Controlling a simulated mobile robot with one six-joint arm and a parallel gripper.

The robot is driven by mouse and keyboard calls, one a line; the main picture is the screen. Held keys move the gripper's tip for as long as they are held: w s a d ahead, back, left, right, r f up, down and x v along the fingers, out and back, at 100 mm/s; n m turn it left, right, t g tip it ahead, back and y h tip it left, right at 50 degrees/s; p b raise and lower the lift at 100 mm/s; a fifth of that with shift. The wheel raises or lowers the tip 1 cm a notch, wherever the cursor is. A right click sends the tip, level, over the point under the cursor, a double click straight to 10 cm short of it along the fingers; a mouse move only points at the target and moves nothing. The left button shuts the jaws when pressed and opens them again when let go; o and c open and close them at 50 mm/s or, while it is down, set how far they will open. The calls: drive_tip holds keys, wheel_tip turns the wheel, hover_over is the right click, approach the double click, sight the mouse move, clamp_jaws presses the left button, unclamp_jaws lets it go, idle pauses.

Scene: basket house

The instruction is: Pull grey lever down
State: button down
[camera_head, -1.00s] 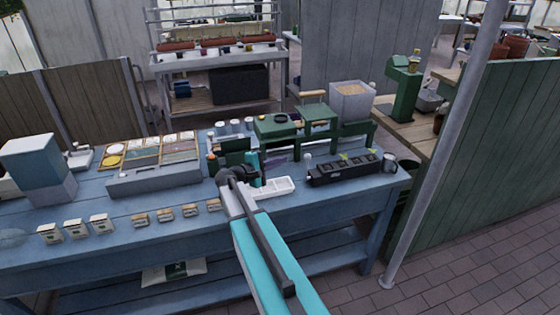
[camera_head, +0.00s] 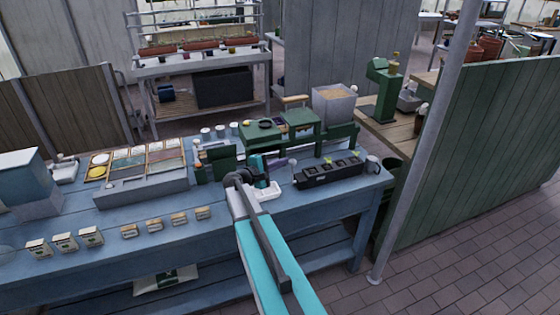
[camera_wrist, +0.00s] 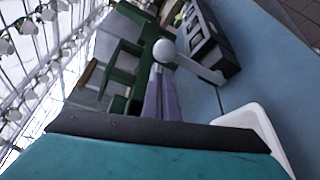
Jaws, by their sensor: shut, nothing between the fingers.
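The grey lever (camera_head: 294,164) stands at the left end of the black box on the blue bench, with a pale ball on its end. In the wrist view the ball (camera_wrist: 164,50) is just beyond my fingertips, and a light grey bar runs from it to the right toward the box. My gripper (camera_head: 284,161) is shut and empty, with its purple fingers pointing at the ball. In the wrist view the fingertips (camera_wrist: 157,68) overlap the ball's lower edge; I cannot tell whether they touch it. The lever's base is partly hidden in the head view.
The black box (camera_head: 330,174) has several openings. A green stand (camera_head: 340,134) with a grey hopper (camera_head: 333,106) is behind it. A white tray (camera_head: 268,193) lies under my wrist. A pole (camera_head: 420,140) rises at right.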

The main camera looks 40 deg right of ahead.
drive_tip(key=shift+s+a+r+p, duration=0.15)
drive_tip(key=shift+s+r+p, duration=0.05)
drive_tip(key=shift+s, duration=0.25)
drive_tip(key=shift+s+a+r+p, duration=0.1)
drive_tip(key=shift+s+r+p, duration=0.05)
drive_tip(key=shift+s, duration=0.25)
